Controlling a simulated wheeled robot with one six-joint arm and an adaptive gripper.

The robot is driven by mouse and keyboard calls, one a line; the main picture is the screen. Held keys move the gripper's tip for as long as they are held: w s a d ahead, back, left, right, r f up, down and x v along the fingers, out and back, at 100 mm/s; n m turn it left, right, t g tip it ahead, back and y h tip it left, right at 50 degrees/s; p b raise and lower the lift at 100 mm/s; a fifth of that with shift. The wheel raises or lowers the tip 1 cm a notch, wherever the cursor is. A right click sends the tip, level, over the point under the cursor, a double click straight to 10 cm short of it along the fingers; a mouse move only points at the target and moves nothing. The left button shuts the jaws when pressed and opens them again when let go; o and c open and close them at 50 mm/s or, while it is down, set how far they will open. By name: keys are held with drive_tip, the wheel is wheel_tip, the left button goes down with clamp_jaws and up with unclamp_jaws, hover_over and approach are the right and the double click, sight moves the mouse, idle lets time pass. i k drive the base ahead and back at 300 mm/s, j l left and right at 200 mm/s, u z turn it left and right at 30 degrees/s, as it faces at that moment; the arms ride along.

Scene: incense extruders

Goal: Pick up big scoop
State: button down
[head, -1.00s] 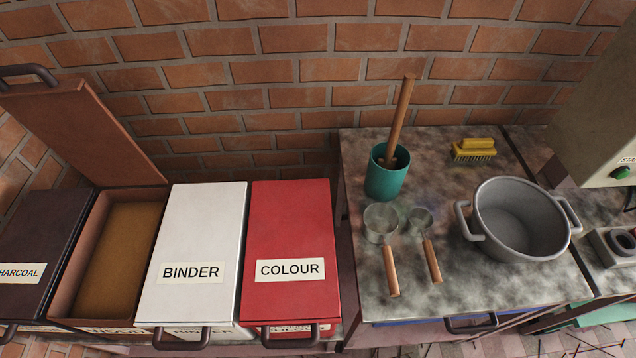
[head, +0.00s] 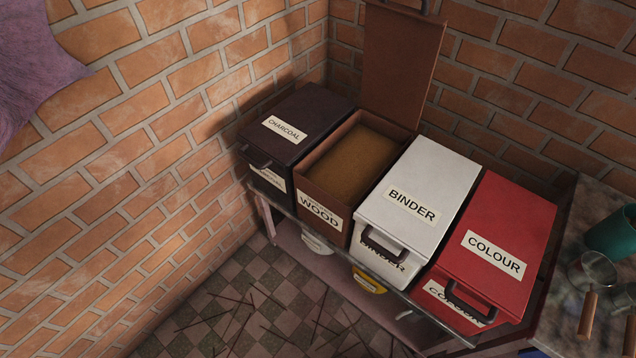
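The larger metal scoop (head: 593,272) with a wooden handle lies on the stone-topped table at the right edge of the head view. Its round cup is at the back and its handle points towards the front. Only part of a second wooden handle (head: 629,335) shows beside it, cut off by the picture edge. My gripper is not in view.
A teal pot (head: 613,234) stands behind the scoop. Left of the table are the red COLOUR bin (head: 500,225), white BINDER bin (head: 425,180), open WOOD bin (head: 322,207) and dark CHARCOAL bin (head: 310,110). The checkered floor (head: 250,310) in front has scattered thin sticks.

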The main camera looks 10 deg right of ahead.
sight(591, 272)
drive_tip(key=z, duration=1.3)
drive_tip(key=k+j+z, duration=0.1)
drive_tip(key=k+z, duration=0.6)
drive_tip(key=j, duration=0.2)
